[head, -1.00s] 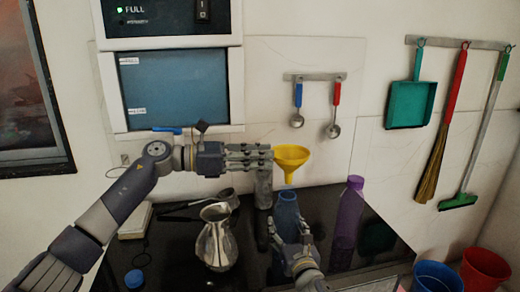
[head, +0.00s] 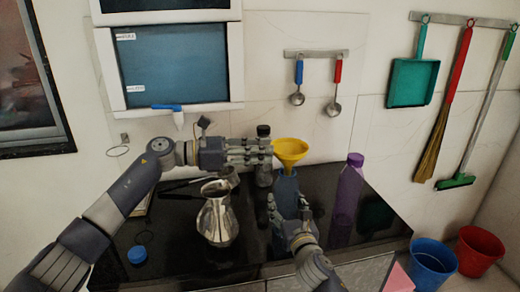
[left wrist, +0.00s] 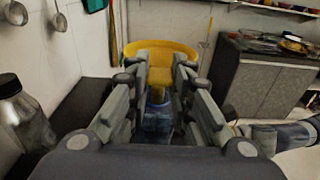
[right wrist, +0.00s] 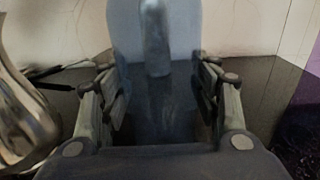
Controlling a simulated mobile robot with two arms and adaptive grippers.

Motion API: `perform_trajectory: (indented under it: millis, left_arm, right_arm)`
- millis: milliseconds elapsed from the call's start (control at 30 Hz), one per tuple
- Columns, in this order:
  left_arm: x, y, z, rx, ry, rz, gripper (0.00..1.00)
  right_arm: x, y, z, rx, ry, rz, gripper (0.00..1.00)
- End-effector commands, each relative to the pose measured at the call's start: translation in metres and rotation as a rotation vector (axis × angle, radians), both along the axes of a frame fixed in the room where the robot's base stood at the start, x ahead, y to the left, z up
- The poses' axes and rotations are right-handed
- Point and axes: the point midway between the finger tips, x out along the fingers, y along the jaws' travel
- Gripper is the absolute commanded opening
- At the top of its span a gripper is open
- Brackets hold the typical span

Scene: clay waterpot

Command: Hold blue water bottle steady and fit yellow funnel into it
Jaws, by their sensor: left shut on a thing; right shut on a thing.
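The yellow funnel (head: 290,149) is upright directly over the blue water bottle (head: 286,192). Its cone is right at the bottle's top; the spout's lower end is hidden, and I cannot tell how deep it sits. My left gripper (head: 262,153) is shut on the funnel from the left. In the left wrist view the funnel (left wrist: 160,50) is between the fingers, with the blue bottle (left wrist: 157,118) below. My right gripper (head: 289,207) is shut on the bottle's body, which stands upright on the dark counter. The bottle (right wrist: 155,100) fills the middle of the right wrist view.
A purple bottle (head: 347,195) stands to the right of the blue one. A metal pot (head: 217,220) and a blue cap (head: 137,255) are on the counter to the left. A dark-capped bottle (head: 264,172) stands just behind my left gripper. Two buckets (head: 432,264) (head: 482,250) are at right.

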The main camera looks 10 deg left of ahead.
Motion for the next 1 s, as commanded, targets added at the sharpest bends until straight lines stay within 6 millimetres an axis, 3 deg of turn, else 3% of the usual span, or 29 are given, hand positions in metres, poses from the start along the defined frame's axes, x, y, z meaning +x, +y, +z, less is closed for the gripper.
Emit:
perform_trajectory:
  millis: [133,167,233,667,1000]
  left_arm:
    - [0.0,0.0,0.0,0.0,0.0,0.0,0.04]
    - [0.0,0.0,0.0,0.0,0.0,0.0,0.27]
    - [0.0,0.0,0.0,0.0,0.0,0.0,0.43]
    - [-0.001,0.006,0.0,0.0,0.001,0.002,0.44]
    - [-0.021,0.069,0.003,0.001,0.002,0.004,0.44]
  right_arm:
    - [0.0,0.0,-0.001,0.0,0.001,0.0,0.32]
    - [0.0,0.0,-0.001,0.0,0.001,0.0,0.32]
    - [0.0,0.0,-0.001,0.0,0.001,0.0,0.32]
    - [0.0,0.0,-0.001,0.0,0.001,0.0,0.32]
    - [0.0,0.0,-0.001,-0.001,0.002,-0.001,0.32]
